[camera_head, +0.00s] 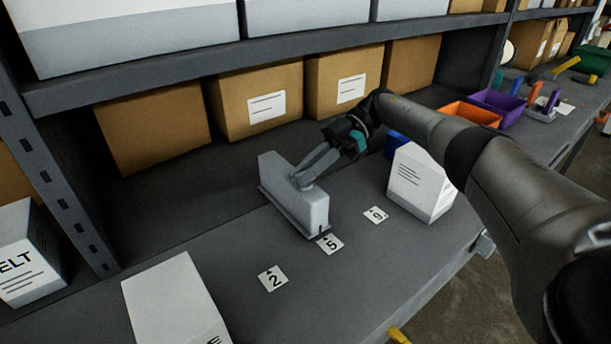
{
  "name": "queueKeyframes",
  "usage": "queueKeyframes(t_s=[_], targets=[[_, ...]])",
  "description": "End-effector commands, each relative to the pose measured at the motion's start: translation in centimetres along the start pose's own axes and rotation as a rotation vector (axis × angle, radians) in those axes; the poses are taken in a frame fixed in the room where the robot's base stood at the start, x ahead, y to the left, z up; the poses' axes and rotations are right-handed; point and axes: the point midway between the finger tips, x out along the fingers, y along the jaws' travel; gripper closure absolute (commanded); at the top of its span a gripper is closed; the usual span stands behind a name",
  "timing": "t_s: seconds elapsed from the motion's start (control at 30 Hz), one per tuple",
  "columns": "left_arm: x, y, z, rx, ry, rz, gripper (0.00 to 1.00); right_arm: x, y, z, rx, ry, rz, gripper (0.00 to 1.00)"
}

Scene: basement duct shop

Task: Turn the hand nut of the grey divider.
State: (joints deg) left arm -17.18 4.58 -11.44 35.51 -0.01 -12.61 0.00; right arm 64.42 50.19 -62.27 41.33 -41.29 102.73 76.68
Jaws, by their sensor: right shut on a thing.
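The grey divider (315,212) stands upright on the grey bench top, its near end by the card marked 5. My right arm reaches in from the right. My right gripper (303,179) is at the top of the divider, with its fingers shut on the hand nut there. The nut is small and mostly hidden between the fingertips, so I cannot tell how far it is turned. My left gripper is out of view.
Number cards 2 (272,279), 5 (331,244) and 9 (376,215) lie on the bench. A white box (419,187) stands right of the divider, another (172,300) at front left. Cardboard boxes (256,98) line the back. Orange (470,114) and purple (497,104) bins sit far right.

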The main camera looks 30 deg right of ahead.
Motion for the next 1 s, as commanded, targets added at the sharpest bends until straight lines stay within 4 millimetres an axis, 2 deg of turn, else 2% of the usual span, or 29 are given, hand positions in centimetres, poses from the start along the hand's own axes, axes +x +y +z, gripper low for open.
queueKeyframes(t_s=[0.33, 0.37, 0.6, 1.0], targets=[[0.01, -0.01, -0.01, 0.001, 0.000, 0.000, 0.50, 0.02, -0.04, -0.09, -0.003, 0.001, -0.005, 1.00], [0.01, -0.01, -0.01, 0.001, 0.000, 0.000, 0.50, 0.02, -0.05, -0.09, -0.003, 0.001, -0.005, 0.83], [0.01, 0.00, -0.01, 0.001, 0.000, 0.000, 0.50, 0.01, -0.03, -0.06, -0.002, 0.001, -0.003, 0.56], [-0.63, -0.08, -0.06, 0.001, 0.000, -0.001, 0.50, -0.13, -0.11, -0.40, -0.001, 0.000, -0.002, 0.55]])
